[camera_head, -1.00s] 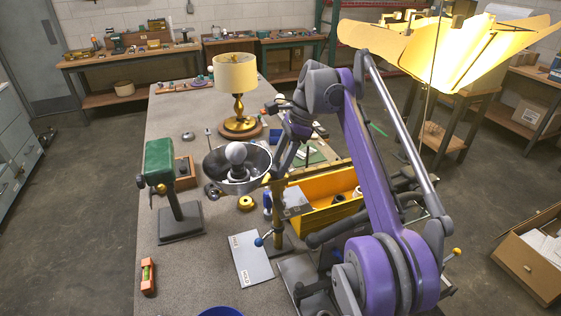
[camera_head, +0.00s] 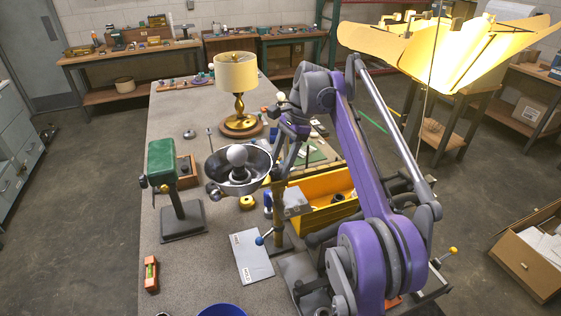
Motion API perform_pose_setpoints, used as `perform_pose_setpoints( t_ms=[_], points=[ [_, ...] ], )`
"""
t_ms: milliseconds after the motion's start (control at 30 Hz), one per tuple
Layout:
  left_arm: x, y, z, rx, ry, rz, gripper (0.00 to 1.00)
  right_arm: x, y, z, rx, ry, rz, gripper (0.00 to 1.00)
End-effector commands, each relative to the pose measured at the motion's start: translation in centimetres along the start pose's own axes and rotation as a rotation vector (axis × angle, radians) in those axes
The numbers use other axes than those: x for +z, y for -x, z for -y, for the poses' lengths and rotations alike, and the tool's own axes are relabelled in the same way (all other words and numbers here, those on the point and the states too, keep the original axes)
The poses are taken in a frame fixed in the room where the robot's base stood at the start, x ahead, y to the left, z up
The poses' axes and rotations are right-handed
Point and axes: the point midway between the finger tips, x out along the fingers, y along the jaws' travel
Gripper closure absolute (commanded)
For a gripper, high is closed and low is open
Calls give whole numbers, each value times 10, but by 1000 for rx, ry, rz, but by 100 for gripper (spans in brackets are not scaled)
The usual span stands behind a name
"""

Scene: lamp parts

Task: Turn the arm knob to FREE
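A lever with a blue ball end (camera_head: 259,241) stands by a brass post (camera_head: 279,205), over the corner of a white card (camera_head: 251,258). The card's lettering is too small to read surely. A silver bowl-shaped lamp head (camera_head: 262,160) with a bulb (camera_head: 237,156) is left of the post. My purple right arm reaches in from the lower right. Its gripper (camera_head: 284,158) points down near the top of the post, right of the lamp head. Its fingers overlap the post and lamp head in view, so contact and opening are unclear. My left gripper is out of view.
A yellow crate (camera_head: 325,184) stands behind my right arm. A green-headed stand (camera_head: 181,222), an orange level (camera_head: 151,274) and a blue bowl (camera_head: 221,310) are to the left and front. A brass table lamp (camera_head: 236,72) stands farther back.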

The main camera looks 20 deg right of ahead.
Motion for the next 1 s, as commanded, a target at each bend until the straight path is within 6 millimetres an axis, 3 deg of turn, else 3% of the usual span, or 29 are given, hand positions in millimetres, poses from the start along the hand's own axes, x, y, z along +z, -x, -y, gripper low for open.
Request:
perform_pose_setpoints(
  t_ms=[33,100,133,467,767,1000],
  points=[
    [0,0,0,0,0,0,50,0,0,0,0,0,0,30],
    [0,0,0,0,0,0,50,0,0,0,0,-1,0,17],
    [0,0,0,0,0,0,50,0,0,0,0,-1,0,16],
    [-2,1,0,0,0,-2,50,0,4,0,-1,-2,-1,16],
    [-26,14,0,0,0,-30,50,1,57,1,-6,-1,-1,16],
    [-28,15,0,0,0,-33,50,0,74,0,-2,0,-1,16]
  ],
)
